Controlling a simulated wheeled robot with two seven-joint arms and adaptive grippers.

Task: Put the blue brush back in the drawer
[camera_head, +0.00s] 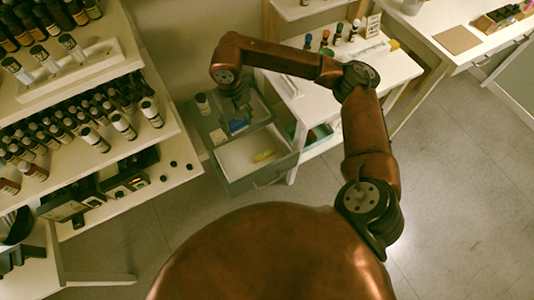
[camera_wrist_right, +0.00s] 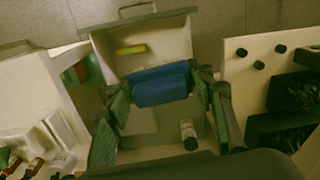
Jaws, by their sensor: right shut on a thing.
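The blue brush (camera_head: 238,126) is between the fingers of my right gripper (camera_head: 236,110). In the right wrist view the fingers of my right gripper (camera_wrist_right: 162,88) are on both sides of the blue brush (camera_wrist_right: 160,84), shut on it. The brush is above the grey cabinet, near the inner edge of the open drawer (camera_head: 234,163). The drawer also shows in the wrist view (camera_wrist_right: 172,46), past the brush. A yellow item (camera_head: 264,156) lies inside it. My left gripper is not in view.
A bottle (camera_head: 203,104) stands on the cabinet top, also seen in the wrist view (camera_wrist_right: 188,134). Shelves of bottles (camera_head: 95,140) are close on the left. A white table (camera_head: 330,95) with several bottles is close on the right. Floor is free in front.

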